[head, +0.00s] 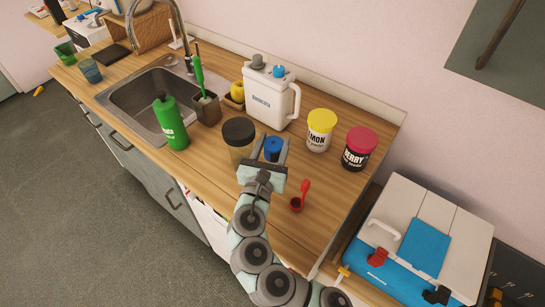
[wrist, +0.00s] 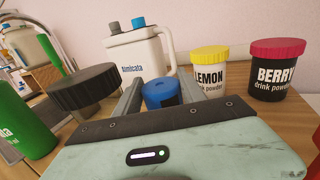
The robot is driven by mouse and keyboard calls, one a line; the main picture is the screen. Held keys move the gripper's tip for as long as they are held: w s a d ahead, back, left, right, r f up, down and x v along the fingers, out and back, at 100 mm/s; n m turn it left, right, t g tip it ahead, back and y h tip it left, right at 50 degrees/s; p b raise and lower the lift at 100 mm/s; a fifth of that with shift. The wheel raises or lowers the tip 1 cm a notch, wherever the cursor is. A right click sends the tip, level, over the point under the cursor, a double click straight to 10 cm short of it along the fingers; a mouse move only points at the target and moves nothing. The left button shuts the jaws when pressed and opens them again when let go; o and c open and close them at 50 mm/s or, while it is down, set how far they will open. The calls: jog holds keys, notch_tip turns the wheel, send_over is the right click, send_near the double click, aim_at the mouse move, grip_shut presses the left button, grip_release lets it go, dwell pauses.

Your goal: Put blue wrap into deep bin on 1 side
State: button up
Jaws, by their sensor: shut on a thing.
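My gripper (head: 272,148) is over the wooden counter, with its two fingers closed on either side of a short blue cylinder (head: 273,152). In the wrist view the blue cylinder (wrist: 160,94) stands upright between the fingers, with a dark recess in its top. Its lower part is hidden behind my gripper. I cannot tell for sure that it is the wrap, or whether it touches the counter. No bin marked 1 can be made out. Two small dark holders stand by the sink, one with a green brush (head: 198,72), one with a yellow thing (head: 237,92).
A black-lidded jar (head: 238,133) stands close left of my gripper. A white jug (head: 268,100) is behind, with lemon (head: 320,130) and berry (head: 358,149) jars right. A red scoop (head: 299,196) lies in front. A green bottle (head: 171,124) stands by the sink (head: 140,98). A white-blue box (head: 405,215) is lower right.

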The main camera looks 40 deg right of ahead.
aim_at(273, 158)
jog(key=shift+f, duration=3)
jog(key=shift+f, duration=0.1)
jog(key=shift+f, duration=0.1)
jog(key=o, duration=1.4)
jog(key=shift+c, duration=0.2)
jog(key=shift+r, duration=0.2)
jog(key=shift+o, duration=0.4)
jog(key=b+v, duration=0.2)
jog(key=v, duration=1)
